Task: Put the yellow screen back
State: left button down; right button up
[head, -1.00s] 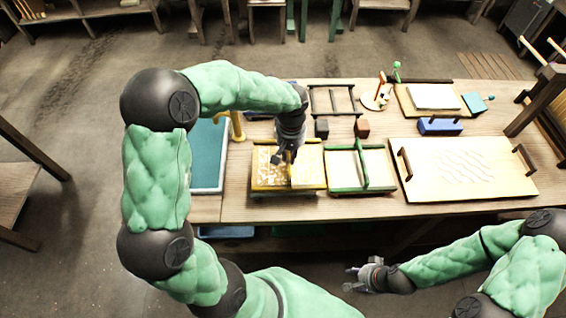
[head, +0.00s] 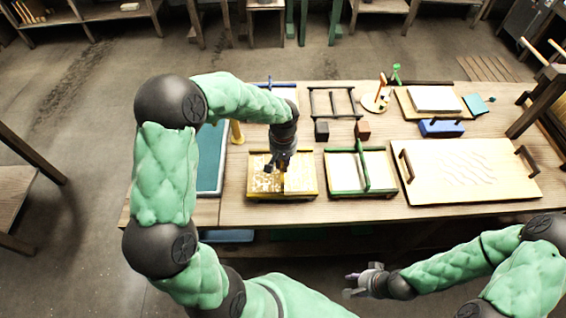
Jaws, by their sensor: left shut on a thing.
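The yellow screen (head: 308,191) is a yellow-framed panel with a pale, patchy mesh, at the left-centre of the table in the head view. My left gripper (head: 277,167) comes down over its middle and is shut on it; the gripper hides part of the grip. I cannot tell whether the screen touches the table or is slightly above it. My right gripper (head: 350,284) is open and empty, low in the view in front of the table edge.
A green-framed screen (head: 343,188) lies close to the right. A teal-filled vat (head: 210,160) stands left. A pale board with handles (head: 465,172) covers the right front. A dark frame (head: 333,101) and small blocks (head: 322,131) lie behind.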

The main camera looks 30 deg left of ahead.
pick_arm(q)
jog(key=shift+f, duration=0.2)
jog(key=c, duration=1.2)
grip_release()
jog(key=shift+r, duration=0.15)
jog(key=shift+r, duration=0.3)
notch_tip(320, 180, up, 12)
jog(key=p, duration=0.3)
jog(key=shift+f, duration=0.15)
